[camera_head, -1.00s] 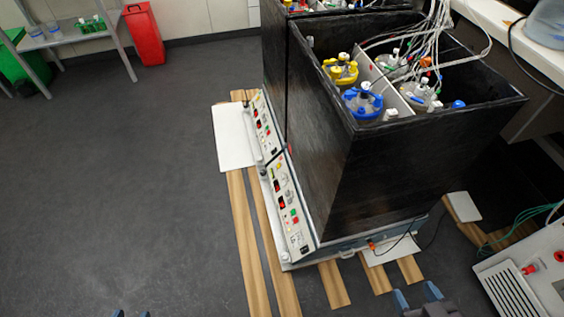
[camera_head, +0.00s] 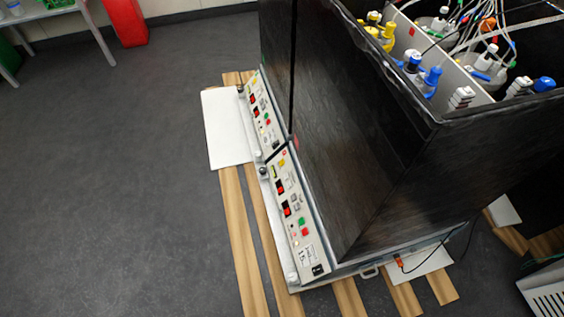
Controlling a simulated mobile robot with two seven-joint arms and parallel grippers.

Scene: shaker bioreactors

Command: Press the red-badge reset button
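Two shaker bioreactor units stand in a row, each with a slanted cream control panel along its left side. The near panel (camera_head: 293,215) has two red-lit displays, a green button (camera_head: 302,221) and a red button (camera_head: 304,232) towards its near end. The far panel (camera_head: 262,112) has a similar layout, but its buttons are small. I cannot clearly tell which panel carries a red badge or which button is the reset. Neither of my grippers is in view.
Tall black housings (camera_head: 340,130) rise right of the panels, holding bottles with blue and yellow caps and tubing. Wooden slats (camera_head: 240,240) and a white board (camera_head: 227,127) lie on the floor. A red bin (camera_head: 126,20) stands far back. The grey floor on the left is clear.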

